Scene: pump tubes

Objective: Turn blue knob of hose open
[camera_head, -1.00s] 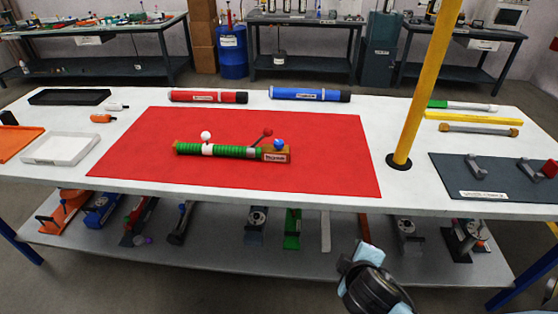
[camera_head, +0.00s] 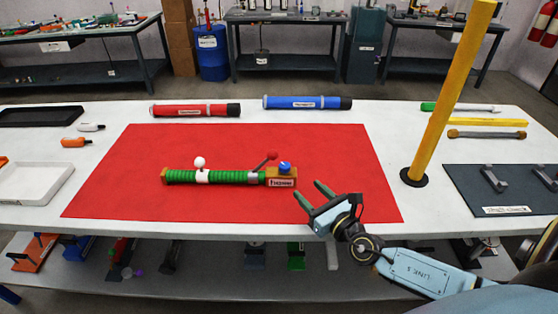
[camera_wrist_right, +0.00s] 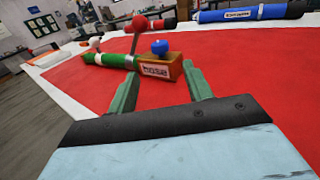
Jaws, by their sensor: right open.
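The green ribbed hose (camera_head: 222,177) lies across the red mat (camera_head: 150,147) in the head view. At its right end is a wooden block with a label, and the blue knob (camera_head: 285,168) sits on top of it. A lever with a red ball (camera_head: 271,156) and a white ball knob (camera_head: 200,162) stand along the hose. My right gripper (camera_head: 322,190) is open and empty, just right of the block and apart from it. In the right wrist view the blue knob (camera_wrist_right: 159,47) shows beyond the open fingers (camera_wrist_right: 161,85). My left gripper is not in view.
A red tube (camera_head: 195,110) and a blue tube (camera_head: 307,102) lie behind the mat. A yellow post (camera_head: 440,110) stands right of the mat, near a dark plate (camera_head: 470,190). A white tray (camera_head: 35,182) is at the left. The mat around the hose is clear.

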